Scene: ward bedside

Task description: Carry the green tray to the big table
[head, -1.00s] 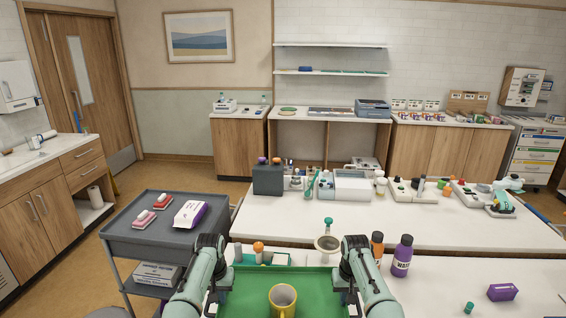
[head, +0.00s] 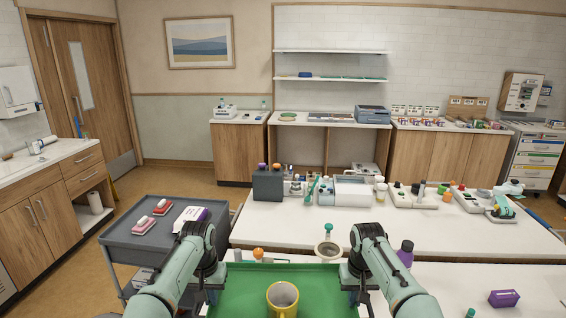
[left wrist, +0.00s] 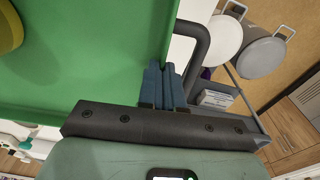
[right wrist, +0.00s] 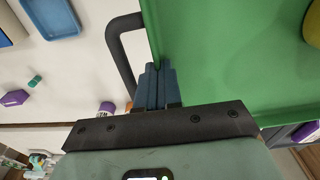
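The green tray (head: 240,285) is at the bottom of the head view, with a yellow mug (head: 283,299) standing on it. My left gripper (head: 213,292) is at the tray's left side. In the left wrist view its blue fingers (left wrist: 165,85) are together on the tray's rim by a dark handle (left wrist: 197,45). My right gripper (head: 354,292) is at the right side; in the right wrist view its fingers (right wrist: 156,88) are likewise together on the rim by the other handle (right wrist: 120,50). The tray looks level and raised above a white surface. Which table is the big one I cannot tell.
A long white table (head: 290,222) with devices and bottles stands ahead. A nearer white top (head: 440,290) holds a purple box (head: 503,298) and a purple bottle (head: 405,252). A grey cart (head: 165,240) stands at the left. Floor shows left of the cart.

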